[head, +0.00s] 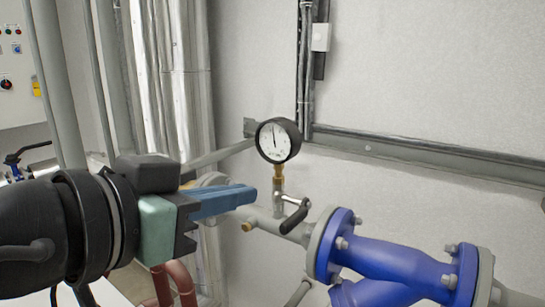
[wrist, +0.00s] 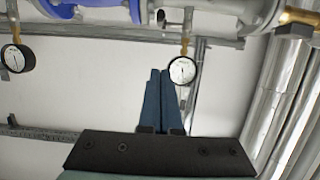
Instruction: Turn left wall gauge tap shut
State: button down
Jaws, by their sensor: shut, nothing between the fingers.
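The wall gauge (head: 278,140) has a white dial and black rim and stands on a brass fitting. Below it is its tap, with a black lever (head: 295,216) slanting down and left across the pipe in the head view. My gripper (head: 250,192) is shut and empty, its blue fingers pointing right, and its tips appear just left of the tap in the picture. I cannot tell the depth gap. In the wrist view the picture is upside down; my fingers (wrist: 160,76) point up beside the same gauge (wrist: 182,70). The lever is hard to make out there.
A second gauge (wrist: 15,58) shows at the left of the wrist view. A blue flanged valve body (head: 395,265) stands right of the tap. Red pipes (head: 175,285) lie below my gripper. A rail (head: 420,152) runs along the wall behind.

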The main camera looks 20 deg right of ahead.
jog(key=p, duration=0.5)
send_over(286, 220)
jog(key=shift+s+a+f, duration=0.1)
jog(key=shift+s+f, duration=0.1)
jog(key=shift+f, duration=0.85)
jog(key=f, duration=0.3)
jog(key=shift+a, duration=0.2)
jog(key=shift+f, duration=0.65)
jog(key=f+b, duration=0.1)
jog(key=b, duration=0.2)
jog(key=shift+s+a+f+h, duration=0.1)
jog(key=shift+s+f+h, duration=0.05)
jog(key=shift+f+h, duration=0.2)
jog(key=shift+a, duration=0.1)
